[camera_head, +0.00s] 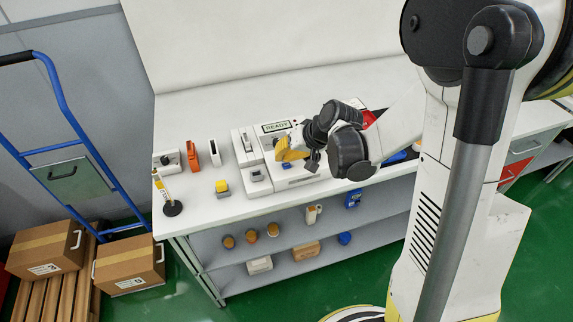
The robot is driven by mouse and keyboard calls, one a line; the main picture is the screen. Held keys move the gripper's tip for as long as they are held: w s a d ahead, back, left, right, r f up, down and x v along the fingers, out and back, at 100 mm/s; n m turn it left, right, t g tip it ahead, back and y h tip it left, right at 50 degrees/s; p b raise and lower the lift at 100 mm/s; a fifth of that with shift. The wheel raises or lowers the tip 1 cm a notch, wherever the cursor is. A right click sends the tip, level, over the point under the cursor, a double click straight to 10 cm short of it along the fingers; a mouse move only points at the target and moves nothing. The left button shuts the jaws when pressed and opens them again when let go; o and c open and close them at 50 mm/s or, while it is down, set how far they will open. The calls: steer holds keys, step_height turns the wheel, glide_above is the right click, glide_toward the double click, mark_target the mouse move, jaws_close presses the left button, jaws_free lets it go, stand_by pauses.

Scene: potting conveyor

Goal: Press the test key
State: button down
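The gap between the fingertips is too small and too covered to judge.
Left on the bench (205,210) are an orange item (192,156), a white upright holder (214,152), a yellow-topped block (221,187) and a black-based stand (172,208). A red item (368,118) lies behind my arm. The bench front edge is mostly clear.

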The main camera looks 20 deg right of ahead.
mark_target(283, 164)
steer(key=shift+f+b, duration=0.45)
steer(key=shift+f+b, duration=0.35)
steer(key=shift+f, duration=0.05)
stand_by(0.5)
steer(key=shift+r, duration=0.1)
steer(key=shift+r+p, duration=0.6)
steer(key=shift+r, duration=0.15)
steer(key=shift+r+p, duration=1.85)
steer(key=shift+r, duration=0.65)
